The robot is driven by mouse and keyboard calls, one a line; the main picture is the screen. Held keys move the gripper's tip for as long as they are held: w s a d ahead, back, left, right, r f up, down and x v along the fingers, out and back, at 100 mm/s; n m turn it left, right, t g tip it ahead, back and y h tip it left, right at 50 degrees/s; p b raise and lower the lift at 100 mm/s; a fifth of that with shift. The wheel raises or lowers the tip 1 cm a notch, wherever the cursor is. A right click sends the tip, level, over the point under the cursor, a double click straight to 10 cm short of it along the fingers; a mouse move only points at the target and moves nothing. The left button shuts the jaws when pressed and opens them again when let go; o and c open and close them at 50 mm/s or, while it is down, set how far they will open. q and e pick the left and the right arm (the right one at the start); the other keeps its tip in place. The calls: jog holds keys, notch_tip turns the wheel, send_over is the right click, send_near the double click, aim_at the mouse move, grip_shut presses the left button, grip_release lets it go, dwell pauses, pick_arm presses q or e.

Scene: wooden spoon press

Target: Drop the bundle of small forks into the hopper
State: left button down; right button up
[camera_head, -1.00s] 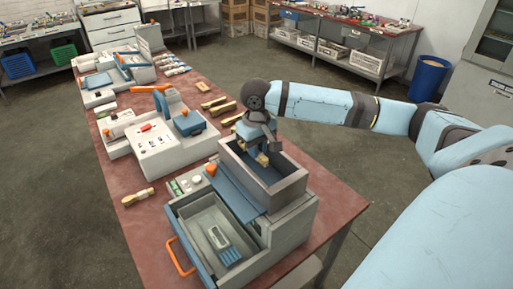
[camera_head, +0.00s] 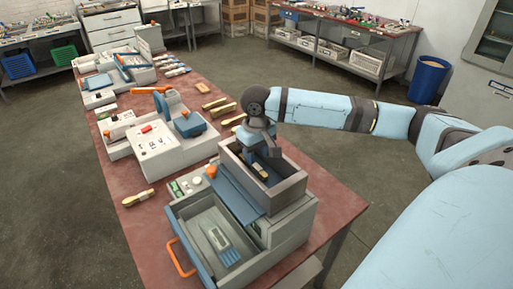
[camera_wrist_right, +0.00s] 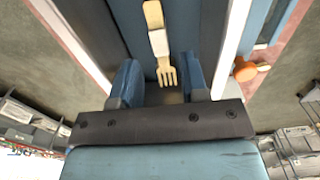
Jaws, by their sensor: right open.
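The bundle of small forks (camera_head: 262,171) is inside the grey hopper (camera_head: 291,187) on top of the machine at the table's near end. In the right wrist view the bundle (camera_wrist_right: 158,42) shows pale wood, a light band around its middle and tines toward the gripper. My right gripper (camera_head: 263,152) is over the far part of the hopper, pointing down. Its two blue fingers (camera_wrist_right: 163,84) are apart in the wrist view, with the bundle lying beyond them. My left gripper is not in view.
The hopper walls stand close around my right gripper. An open drawer (camera_head: 187,214) with an orange handle (camera_head: 180,257) sticks out at the machine's front. Other machines (camera_head: 168,152) and loose wooden bundles (camera_head: 138,198) lie along the red table (camera_head: 340,205).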

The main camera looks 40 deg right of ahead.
aim_at(257, 166)
notch_tip(257, 166, up, 13)
jog(key=shift+b, duration=0.45)
jog(key=shift+f, duration=0.1)
dwell(0.4)
